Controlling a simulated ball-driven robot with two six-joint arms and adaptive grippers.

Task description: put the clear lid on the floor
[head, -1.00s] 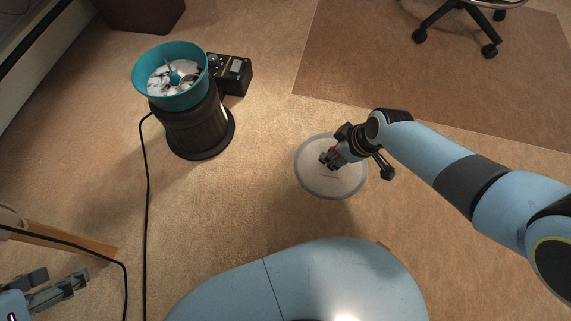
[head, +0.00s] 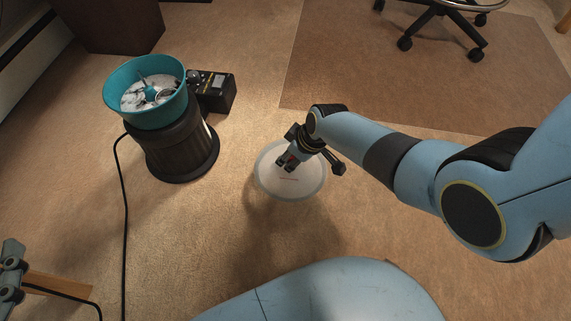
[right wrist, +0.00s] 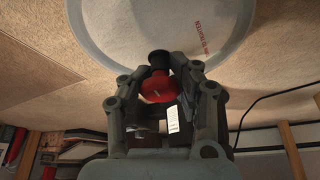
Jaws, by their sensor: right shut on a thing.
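The clear lid (head: 292,186) is a round, see-through disc with a grey rim and small red print. It is held above the carpet, and a shadow lies on the floor below it. My right gripper (head: 287,163) is shut on the lid's red and black knob, which shows between the fingers in the right wrist view (right wrist: 158,84). The lid (right wrist: 205,42) fills the top of that view. My left gripper (head: 12,270) is at the lower left edge of the head view, partly cut off; its jaw state is unclear.
A teal-bowled tumbler machine (head: 150,95) on a dark base (head: 180,150) stands left of the lid, with a black control box (head: 215,92) beside it and a cord (head: 124,220) on the floor. An office chair (head: 440,25) stands on a mat (head: 400,75) behind. Bare carpet (head: 200,235) is free in front.

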